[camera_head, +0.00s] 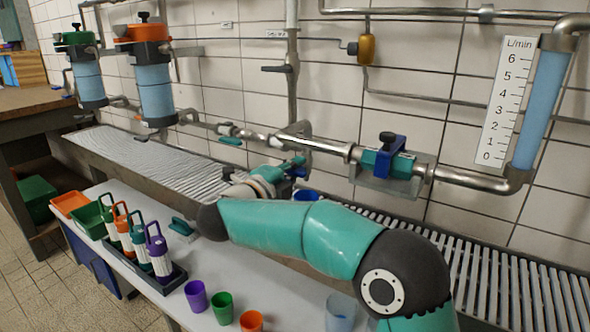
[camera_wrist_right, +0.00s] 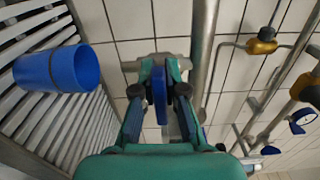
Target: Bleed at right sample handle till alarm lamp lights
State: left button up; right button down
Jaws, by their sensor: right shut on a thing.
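My right gripper (camera_head: 292,172) reaches the pipe run at the wall, and my teal forearm hides part of that area. In the right wrist view, my right gripper (camera_wrist_right: 160,92) is shut on a blue handle (camera_wrist_right: 160,95), with one finger on each side of it. The handle's mount sits on the wall pipework behind the fingers. An amber fitting (camera_head: 366,48) is on the thin wall pipe, and an amber body also shows in the wrist view (camera_wrist_right: 262,46). I cannot tell whether it is a lamp or lit. My left gripper is not in view.
A blue cup (camera_wrist_right: 58,68) stands on the slatted drain (camera_head: 520,270), left of the gripper in the wrist view. A blue-filled tube (camera_head: 541,110) stands beside an L/min scale (camera_head: 503,100). Purple (camera_head: 196,296), green (camera_head: 222,306) and orange cups stand on the white bench.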

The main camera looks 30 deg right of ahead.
jog(key=c, duration=1.2)
grip_release()
jog(key=shift+f, duration=0.2)
jog(key=shift+r, duration=0.1)
jog(key=shift+a, duration=0.1)
jog(key=v, duration=1.2)
